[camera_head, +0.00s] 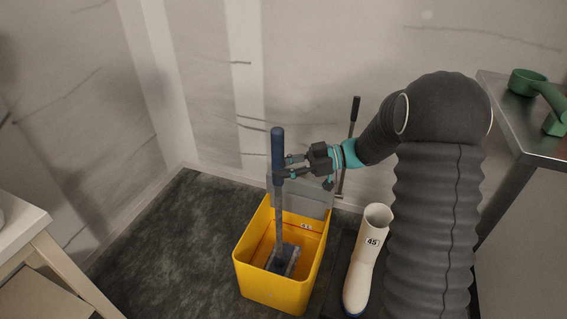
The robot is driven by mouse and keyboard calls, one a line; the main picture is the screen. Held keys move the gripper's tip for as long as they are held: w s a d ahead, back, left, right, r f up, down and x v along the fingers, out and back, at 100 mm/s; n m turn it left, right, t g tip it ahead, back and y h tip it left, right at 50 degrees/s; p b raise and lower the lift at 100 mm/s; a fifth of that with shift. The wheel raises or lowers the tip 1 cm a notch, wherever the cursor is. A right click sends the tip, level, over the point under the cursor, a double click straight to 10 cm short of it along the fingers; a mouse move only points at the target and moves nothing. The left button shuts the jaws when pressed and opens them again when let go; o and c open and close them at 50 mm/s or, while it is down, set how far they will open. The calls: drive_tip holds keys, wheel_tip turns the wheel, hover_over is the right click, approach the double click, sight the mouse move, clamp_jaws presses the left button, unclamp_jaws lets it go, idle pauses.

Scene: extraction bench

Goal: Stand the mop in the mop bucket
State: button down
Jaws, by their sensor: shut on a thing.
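The mop bucket (273,291) is a yellow open box on the dark floor, with a grey wringer (306,199) at its back edge. The mop (278,146) has a blue upper handle and a grey lower shaft, and it stands nearly upright. I cannot tell whether the head touches the bucket's bottom.
A white boot marked 45 (364,258) stands right of the bucket. A metal table (520,130) with a green object (540,90) on it is at the right. A white table (22,235) is at the left. Open dark floor (165,255) lies left of the bucket. Walls close off the back.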

wheel_tip(320, 180, down, 7)
drive_tip(key=b, duration=0.1)
drive_tip(key=shift+b, duration=0.4)
idle(0.4)
drive_tip(key=c, duration=0.7)
unclamp_jaws()
drive_tip(key=shift+c, duration=0.2)
drive_tip(key=shift+c, duration=0.7)
